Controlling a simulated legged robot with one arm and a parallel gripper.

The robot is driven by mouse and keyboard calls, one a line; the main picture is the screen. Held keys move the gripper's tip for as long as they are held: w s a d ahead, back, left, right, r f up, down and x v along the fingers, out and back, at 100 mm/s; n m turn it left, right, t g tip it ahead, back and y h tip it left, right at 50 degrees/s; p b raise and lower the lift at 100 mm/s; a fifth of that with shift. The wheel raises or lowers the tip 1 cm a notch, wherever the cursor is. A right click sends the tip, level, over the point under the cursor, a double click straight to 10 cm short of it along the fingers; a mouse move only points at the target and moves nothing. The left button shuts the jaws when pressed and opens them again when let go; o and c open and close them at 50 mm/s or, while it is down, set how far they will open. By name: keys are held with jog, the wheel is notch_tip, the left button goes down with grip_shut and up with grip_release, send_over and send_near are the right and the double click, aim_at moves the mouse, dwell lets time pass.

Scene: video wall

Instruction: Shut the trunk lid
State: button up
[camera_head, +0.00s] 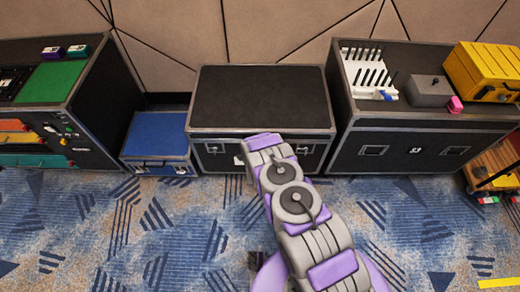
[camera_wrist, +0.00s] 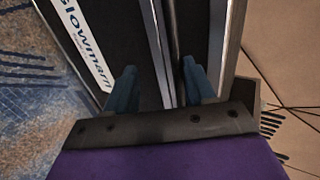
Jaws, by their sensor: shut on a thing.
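The trunk (camera_head: 222,145) is a black case with grey metal edging, standing against the wall in the middle of the head view. Its flat dark lid (camera_head: 260,95) lies level or nearly so; I cannot tell whether a gap is left under it. My arm reaches up over its front, and my gripper is hidden there. In the wrist view my gripper (camera_wrist: 158,68) has its two blue-grey fingers on either side of a metal-edged rim, which seems to be the lid's edge. A black panel with a white lettered label (camera_wrist: 88,42) shows beside the fingers.
A low blue case (camera_head: 157,135) stands left of the trunk. A black cabinet with a green top (camera_head: 55,82) is farther left. A black case (camera_head: 420,135) on the right bears a white rack (camera_head: 368,70) and a yellow box (camera_head: 487,72). Patterned carpet in front is clear.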

jog(key=shift+s+d+f, duration=0.1)
jog(key=shift+s+f, duration=0.1)
jog(key=shift+s, duration=0.2)
jog(key=p+v, duration=0.4)
jog(key=v, duration=1.3)
jog(key=shift+w+r, duration=0.25)
